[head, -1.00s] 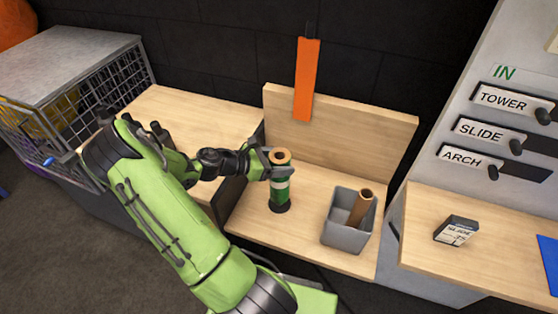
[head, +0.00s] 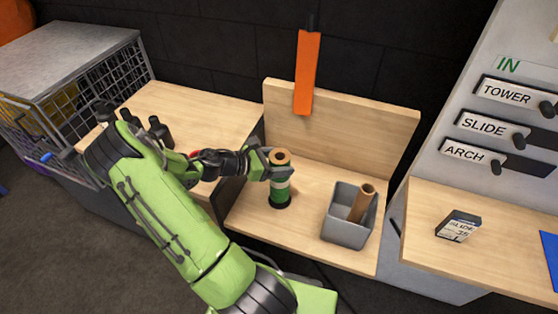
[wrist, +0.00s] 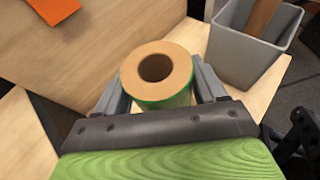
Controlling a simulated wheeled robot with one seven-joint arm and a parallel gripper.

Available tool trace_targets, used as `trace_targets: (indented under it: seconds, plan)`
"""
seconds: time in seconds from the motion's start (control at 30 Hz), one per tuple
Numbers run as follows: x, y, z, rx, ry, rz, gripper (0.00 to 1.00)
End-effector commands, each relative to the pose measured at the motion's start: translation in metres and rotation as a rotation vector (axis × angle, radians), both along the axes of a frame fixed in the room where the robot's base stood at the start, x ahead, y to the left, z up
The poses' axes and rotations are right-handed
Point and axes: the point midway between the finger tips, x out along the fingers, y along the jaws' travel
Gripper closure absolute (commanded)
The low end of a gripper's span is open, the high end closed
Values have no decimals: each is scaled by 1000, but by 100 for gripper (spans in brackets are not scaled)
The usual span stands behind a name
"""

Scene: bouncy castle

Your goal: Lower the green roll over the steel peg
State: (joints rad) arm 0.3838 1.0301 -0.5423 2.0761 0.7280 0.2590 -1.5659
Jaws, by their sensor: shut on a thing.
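The green roll (head: 280,194) stands upright on the shelf, with a tan core and a pale band around it. Its lower end is at a dark round base (head: 281,205). My gripper (head: 280,166) is shut on the upper part of the roll, coming from the left. In the wrist view the roll (wrist: 158,76) sits between the two fingers (wrist: 164,90), its open core facing up and dark inside. The steel peg is not visible, so I cannot tell whether it is inside the roll.
A grey bin (head: 345,229) holding a brown tube (head: 361,203) stands right of the roll. A wooden backboard (head: 350,130) rises behind, with an orange strip (head: 306,75) hanging over it. A dark divider (head: 236,190) is at the left. A small box (head: 458,226) lies on the right counter.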

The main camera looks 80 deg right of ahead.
Motion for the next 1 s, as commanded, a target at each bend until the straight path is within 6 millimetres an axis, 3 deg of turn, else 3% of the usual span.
trace_targets:
  seconds: [1.0]
  plan:
    - [0, -1, -17, -3, 1, -1, 100]
